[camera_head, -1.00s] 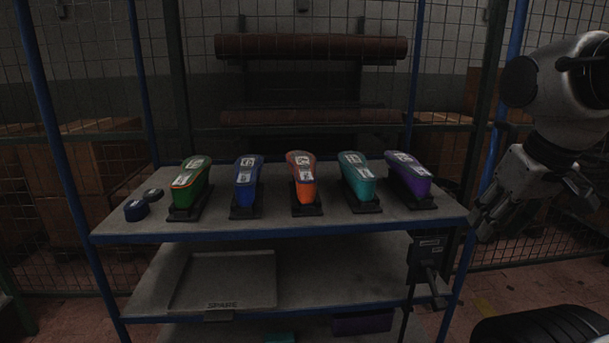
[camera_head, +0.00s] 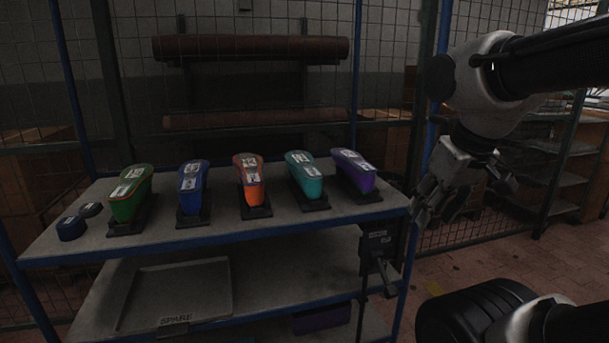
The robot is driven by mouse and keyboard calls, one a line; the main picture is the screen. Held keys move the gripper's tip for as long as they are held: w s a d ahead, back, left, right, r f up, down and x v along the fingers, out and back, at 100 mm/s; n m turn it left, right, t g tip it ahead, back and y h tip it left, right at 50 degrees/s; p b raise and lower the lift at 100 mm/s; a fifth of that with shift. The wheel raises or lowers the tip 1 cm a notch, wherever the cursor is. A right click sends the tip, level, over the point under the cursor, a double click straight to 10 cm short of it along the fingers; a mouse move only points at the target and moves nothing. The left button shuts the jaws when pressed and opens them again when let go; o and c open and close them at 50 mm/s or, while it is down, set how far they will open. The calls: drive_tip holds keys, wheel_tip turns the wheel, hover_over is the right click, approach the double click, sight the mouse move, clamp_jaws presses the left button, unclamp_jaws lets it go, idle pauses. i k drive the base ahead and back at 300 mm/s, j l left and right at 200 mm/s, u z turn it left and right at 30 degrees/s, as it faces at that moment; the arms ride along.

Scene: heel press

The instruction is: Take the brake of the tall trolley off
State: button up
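The tall trolley (camera_head: 250,236) has blue posts and grey shelves. On its right post hangs a dark box with a label and a lever (camera_head: 378,249), which may be the brake; its state cannot be told. My gripper (camera_head: 424,207) hangs at the right end of the top shelf, above and right of the box, apart from it. It points down and left. Its fingers are dark and small, and I cannot tell how far they are apart. Nothing is seen held in it.
Several shoe-shaped pieces, among them green (camera_head: 126,200), orange (camera_head: 249,181) and purple (camera_head: 354,172), stand on the top shelf. Dark blue round pieces (camera_head: 71,228) lie at its left. A tray marked SPARE (camera_head: 176,296) lies below. Open floor (camera_head: 470,268) shows at right.

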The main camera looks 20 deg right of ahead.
sight(390, 291)
drive_tip(key=k+l+u, duration=0.25)
drive_tip(key=k, duration=0.25)
drive_tip(key=k+l+u, duration=0.25)
drive_tip(key=k, duration=0.2)
drive_tip(key=j, duration=0.1)
